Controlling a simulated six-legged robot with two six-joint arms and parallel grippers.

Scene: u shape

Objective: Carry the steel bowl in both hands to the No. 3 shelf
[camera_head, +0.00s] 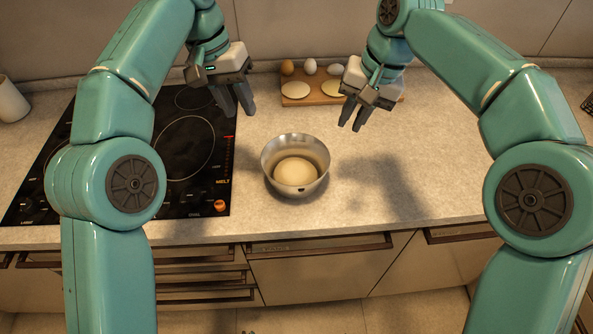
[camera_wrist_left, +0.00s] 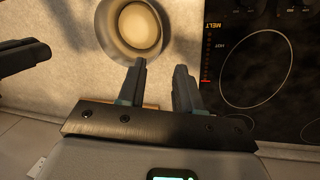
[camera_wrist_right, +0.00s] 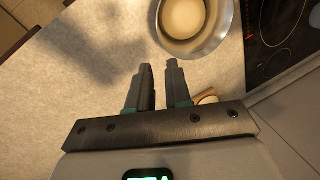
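The steel bowl (camera_head: 316,184) stands upright on the counter in the middle of the head view, with a pale round mass (camera_head: 295,171) inside. It also shows at the top of the left wrist view (camera_wrist_left: 107,33) and the right wrist view (camera_wrist_right: 218,38). My left gripper (camera_head: 236,112) is empty, with its fingers apart, above the cooktop's right edge, up and left of the bowl. My right gripper (camera_head: 350,126) is empty, with its fingers a little apart, up and right of the bowl. Neither touches the bowl. I see no shelf marked No. 3.
A black cooktop (camera_head: 180,200) lies left of the bowl. A wooden board (camera_head: 318,99) with eggs and pale flat rounds lies behind it, near the wall. A white cup (camera_head: 12,101) stands at the far left. Counter (camera_head: 440,170) to the right is clear. Drawers (camera_head: 320,270) run below the front edge.

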